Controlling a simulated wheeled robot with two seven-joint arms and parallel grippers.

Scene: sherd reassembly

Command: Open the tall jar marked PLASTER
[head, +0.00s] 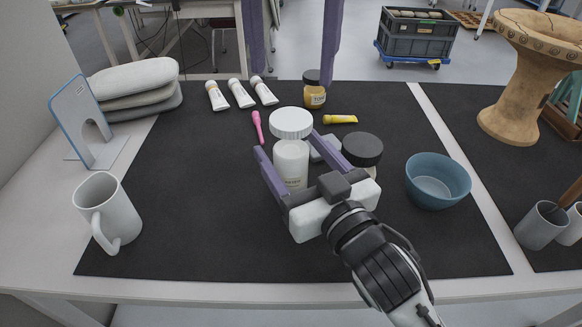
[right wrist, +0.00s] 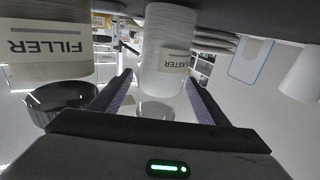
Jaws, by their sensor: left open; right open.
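The tall white PLASTER jar (head: 291,160) stands upright on the dark mat, its wide white lid (head: 291,122) on top. In the right wrist view the jar (right wrist: 165,45) appears upside down, its label partly readable as "ASTER". My right gripper (head: 289,143) is open, with one purple finger on each side of the jar; I cannot tell whether they touch it. My left gripper (head: 292,79) is open and empty, its fingers pointing down from the top of the head view, above and behind the lid in the picture.
The FILLER jar (right wrist: 48,45), with a black lid (head: 362,149), stands close right of the PLASTER jar. A blue bowl (head: 437,182) is farther right. A pink tool (head: 257,127), yellow tube (head: 340,119) and amber jar (head: 314,96) lie behind. A mug (head: 107,212) stands left; mat between is clear.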

